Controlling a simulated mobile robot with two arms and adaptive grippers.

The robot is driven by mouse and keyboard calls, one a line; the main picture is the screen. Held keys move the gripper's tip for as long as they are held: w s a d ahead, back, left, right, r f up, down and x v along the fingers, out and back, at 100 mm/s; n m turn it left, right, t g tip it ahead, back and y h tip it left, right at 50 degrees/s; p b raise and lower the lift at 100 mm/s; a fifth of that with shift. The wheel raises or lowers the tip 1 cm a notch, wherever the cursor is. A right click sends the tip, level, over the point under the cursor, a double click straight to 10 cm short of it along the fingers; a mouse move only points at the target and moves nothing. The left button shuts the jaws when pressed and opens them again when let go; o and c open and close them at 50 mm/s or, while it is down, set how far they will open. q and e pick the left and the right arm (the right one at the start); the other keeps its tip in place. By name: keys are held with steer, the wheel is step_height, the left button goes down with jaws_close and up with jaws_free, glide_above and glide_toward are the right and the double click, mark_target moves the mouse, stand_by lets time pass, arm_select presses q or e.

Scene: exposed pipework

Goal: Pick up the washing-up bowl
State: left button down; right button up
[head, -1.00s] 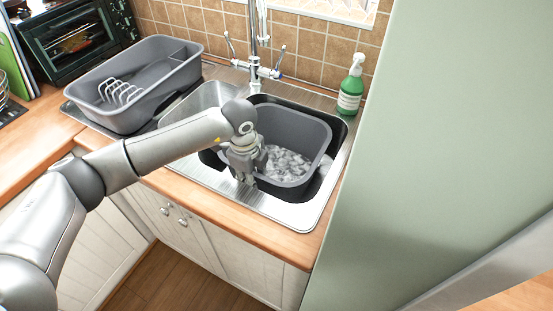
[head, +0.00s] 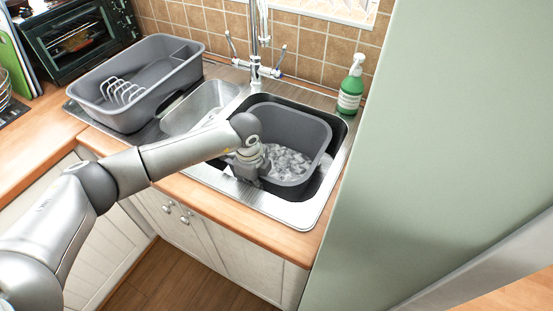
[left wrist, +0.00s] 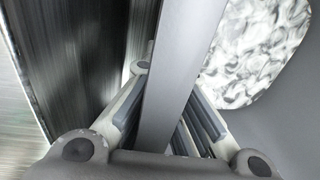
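The grey washing-up bowl (head: 290,120) sits upright in the right-hand sink basin, with pale, mottled, foamy-looking contents at its bottom. My left gripper (head: 247,175) is at the bowl's near-left rim, pointing down. In the left wrist view, the bowl's rim (left wrist: 180,70) passes between the two fingers of my left gripper (left wrist: 170,85). A finger lies on each side of the rim, with narrow gaps showing, so it looks open around it. The gripper hides part of the near-left rim in the head view. My right gripper is not in view.
A grey dish rack (head: 140,80) stands on the left drainer beside a small basin (head: 200,108). A tap (head: 256,60) rises behind the bowl. A green soap bottle (head: 351,88) stands at the back right. A tall pale-green panel (head: 430,150) closes off the right side.

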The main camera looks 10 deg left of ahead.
arm_select(q)
steer(key=shift+w+r, duration=0.1)
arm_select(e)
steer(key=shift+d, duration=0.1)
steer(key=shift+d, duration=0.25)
arm_select(q)
steer(key=shift+r, duration=0.15)
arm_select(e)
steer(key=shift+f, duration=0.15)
